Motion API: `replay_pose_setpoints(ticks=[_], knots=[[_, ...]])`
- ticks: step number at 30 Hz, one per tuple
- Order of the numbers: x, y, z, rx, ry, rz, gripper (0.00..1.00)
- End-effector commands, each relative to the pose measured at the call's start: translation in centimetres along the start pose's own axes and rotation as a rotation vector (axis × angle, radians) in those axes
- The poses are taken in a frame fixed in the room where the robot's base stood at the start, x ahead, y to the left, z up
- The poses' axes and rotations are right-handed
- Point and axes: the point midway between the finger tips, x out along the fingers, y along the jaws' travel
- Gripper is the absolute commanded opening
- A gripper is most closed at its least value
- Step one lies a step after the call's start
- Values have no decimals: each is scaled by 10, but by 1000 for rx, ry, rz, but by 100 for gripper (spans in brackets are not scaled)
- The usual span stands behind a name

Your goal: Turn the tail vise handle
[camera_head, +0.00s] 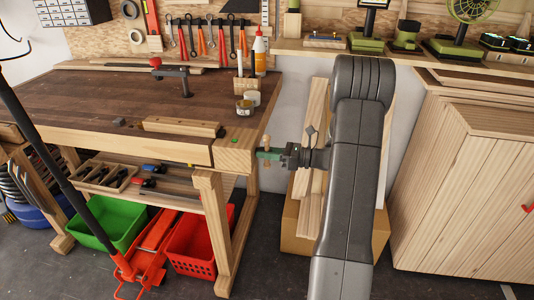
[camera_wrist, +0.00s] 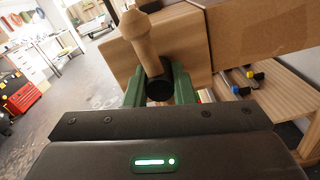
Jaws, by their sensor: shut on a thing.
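The tail vise handle (camera_wrist: 142,40) is a light wooden bar with a rounded knob on its upper end, tilted in the wrist view, with a dark round hub (camera_wrist: 159,88) at its lower visible part. My gripper (camera_wrist: 158,90) has green fingers on either side of the handle and is shut on it. In the head view my gripper (camera_head: 266,154) is at the right end of the workbench (camera_head: 90,100), beside the wooden tail vise block (camera_head: 236,155). The far part of the handle is hidden by the fingers and hub.
Below are a green bin (camera_head: 118,225) and a red crate (camera_head: 190,262). Wooden boards (camera_head: 312,130) lean behind my arm, and a slatted wooden cabinet (camera_head: 470,200) stands at right.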

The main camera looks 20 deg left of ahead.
Motion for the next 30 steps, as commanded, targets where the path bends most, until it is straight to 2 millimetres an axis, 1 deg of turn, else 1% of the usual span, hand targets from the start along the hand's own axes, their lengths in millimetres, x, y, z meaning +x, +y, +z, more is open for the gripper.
replay_pose_setpoints(ticks=[5,11,17,30], knots=[[0,0,-1,-30,0,0,0],[0,-1,-2,-131,0,0,0],[0,-1,-3,-298,0,0,0],[0,-2,-4,-718,0,0,0]])
